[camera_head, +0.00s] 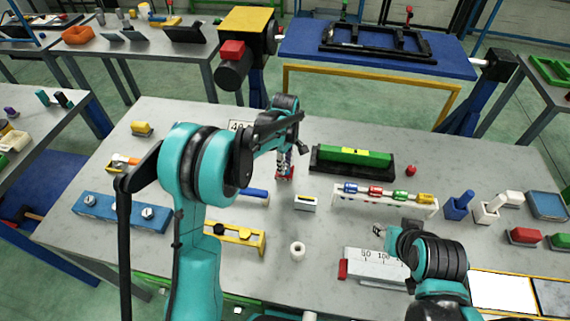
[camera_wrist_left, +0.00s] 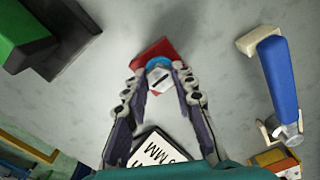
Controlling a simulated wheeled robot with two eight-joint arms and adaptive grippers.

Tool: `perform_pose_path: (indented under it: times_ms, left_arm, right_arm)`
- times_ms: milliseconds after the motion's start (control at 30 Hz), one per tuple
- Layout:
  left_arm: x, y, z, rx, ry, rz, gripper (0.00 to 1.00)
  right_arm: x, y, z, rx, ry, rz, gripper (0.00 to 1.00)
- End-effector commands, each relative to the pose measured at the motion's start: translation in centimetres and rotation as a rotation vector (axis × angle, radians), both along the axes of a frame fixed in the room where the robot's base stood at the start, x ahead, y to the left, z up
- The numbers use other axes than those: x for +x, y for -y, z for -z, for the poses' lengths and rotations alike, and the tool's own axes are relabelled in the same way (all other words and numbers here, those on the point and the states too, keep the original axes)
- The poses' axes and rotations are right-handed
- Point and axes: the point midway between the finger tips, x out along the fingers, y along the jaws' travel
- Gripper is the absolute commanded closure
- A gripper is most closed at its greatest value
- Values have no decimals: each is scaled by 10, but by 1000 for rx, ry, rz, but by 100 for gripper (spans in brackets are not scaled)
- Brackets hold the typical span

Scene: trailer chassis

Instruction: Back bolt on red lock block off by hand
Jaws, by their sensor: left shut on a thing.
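The red lock block (camera_head: 286,174) sits on the grey workbench, below my left gripper (camera_head: 284,150) in the head view. In the left wrist view the red block (camera_wrist_left: 152,50) shows just beyond the fingertips. A small bolt (camera_wrist_left: 160,82), pale with a dark mark and a blue part beside it, lies between the fingers of my left gripper (camera_wrist_left: 160,76), which is shut on it. How far the bolt sits in the block is hidden. My right gripper (camera_head: 379,231) hangs over the bench by the white scale block; its finger gap is too small to tell.
A green block on a black base (camera_head: 352,157) stands right of the red block. A white rack with coloured pieces (camera_head: 385,201), a white box (camera_head: 305,201), a blue-handled tool (camera_head: 254,193) and a yellow stand (camera_head: 236,234) are nearby. Bare bench lies around the red block.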

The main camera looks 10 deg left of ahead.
Motion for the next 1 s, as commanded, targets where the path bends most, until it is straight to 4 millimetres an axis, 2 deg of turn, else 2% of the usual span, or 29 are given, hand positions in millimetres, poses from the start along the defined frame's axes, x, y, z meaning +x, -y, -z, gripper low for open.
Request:
perform_pose_path:
  times_ms: [600,1000]
  left_arm:
    - [-1,-1,1,2,-3,-551,100]
    - [-1,-1,2,2,-3,-739,100]
  right_arm:
    - [0,0,1,0,0,0,60]
    - [0,0,1,0,0,0,60]
